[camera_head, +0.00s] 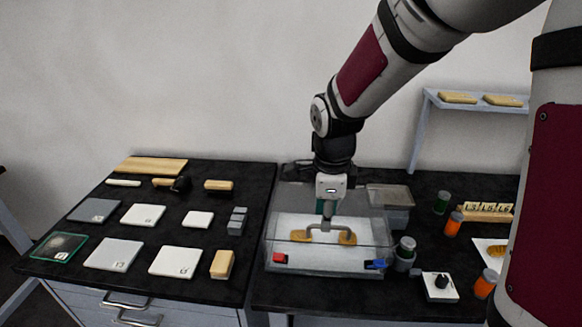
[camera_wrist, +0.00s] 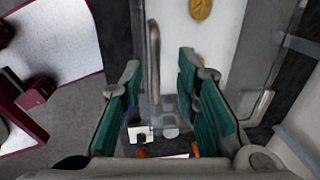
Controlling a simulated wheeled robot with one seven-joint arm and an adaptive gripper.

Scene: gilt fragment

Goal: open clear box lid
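The clear box (camera_head: 300,267) stands on the dark bench in the middle of the head view, with its lid down. A grey bar handle (camera_head: 332,226) sits on top of the lid. Gold pieces (camera_head: 347,238) show through the clear walls. A red clip (camera_head: 280,257) and a blue clip (camera_head: 375,264) sit at its front corners. My gripper (camera_head: 328,209) points down right over the handle. In the wrist view, my gripper (camera_wrist: 160,98) is open, its green pads apart, with the handle (camera_wrist: 153,60) between their lines. I cannot tell whether a pad touches it.
Left of the box, white tiles (camera_head: 175,261) and small blocks lie on another dark bench. Close on the right are jars (camera_head: 405,250), a grey bin (camera_head: 398,215), a white knob plate (camera_head: 440,287) and orange-topped bottles (camera_head: 454,223). A shelf (camera_head: 475,105) hangs behind.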

